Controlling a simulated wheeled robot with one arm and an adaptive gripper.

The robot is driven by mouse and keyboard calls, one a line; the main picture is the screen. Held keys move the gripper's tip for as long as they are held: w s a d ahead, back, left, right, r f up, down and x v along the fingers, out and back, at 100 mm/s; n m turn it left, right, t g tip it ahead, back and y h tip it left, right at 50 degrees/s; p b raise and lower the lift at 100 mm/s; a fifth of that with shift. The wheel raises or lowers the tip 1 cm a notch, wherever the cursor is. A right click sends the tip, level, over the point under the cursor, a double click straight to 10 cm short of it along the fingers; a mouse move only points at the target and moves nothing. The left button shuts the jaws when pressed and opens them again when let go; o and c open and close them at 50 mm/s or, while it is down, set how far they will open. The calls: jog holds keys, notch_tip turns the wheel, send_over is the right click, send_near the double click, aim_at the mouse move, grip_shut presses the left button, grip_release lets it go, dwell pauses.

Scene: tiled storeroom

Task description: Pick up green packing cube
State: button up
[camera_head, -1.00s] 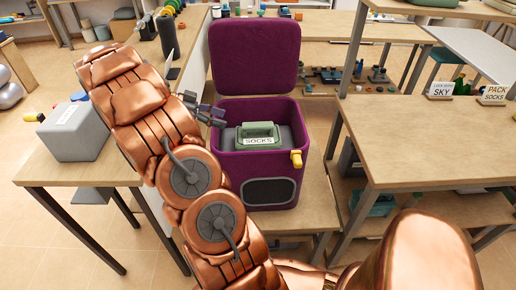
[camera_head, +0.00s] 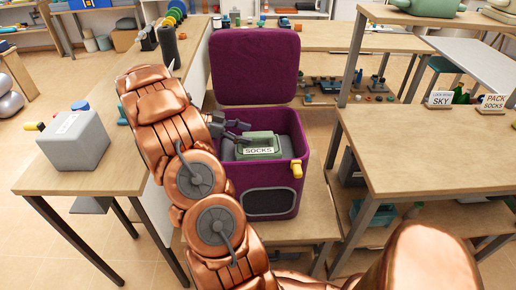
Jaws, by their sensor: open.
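The green packing cube (camera_head: 260,143) has a white label reading SOCKS. It lies on a grey item (camera_head: 229,151) inside an open purple box (camera_head: 269,178) with its lid raised. My gripper (camera_head: 243,132) is open at the left side of the box opening, close to the left upper edge of the green cube. Its fingers look empty; whether they touch the cube I cannot tell. My copper arm covers the left wall of the box.
A grey labelled cube (camera_head: 76,142) stands on the left table. The raised purple lid (camera_head: 256,66) stands behind the opening. A yellow latch (camera_head: 296,168) juts from the box front. The right table (camera_head: 420,150) is mostly clear, with signs (camera_head: 493,102) at its back.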

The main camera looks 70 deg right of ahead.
jog(key=shift+s+d+f, duration=0.2)
jog(key=shift+s+f, duration=0.05)
jog(key=shift+s, duration=0.2)
jog(key=shift+c, duration=0.2)
grip_shut()
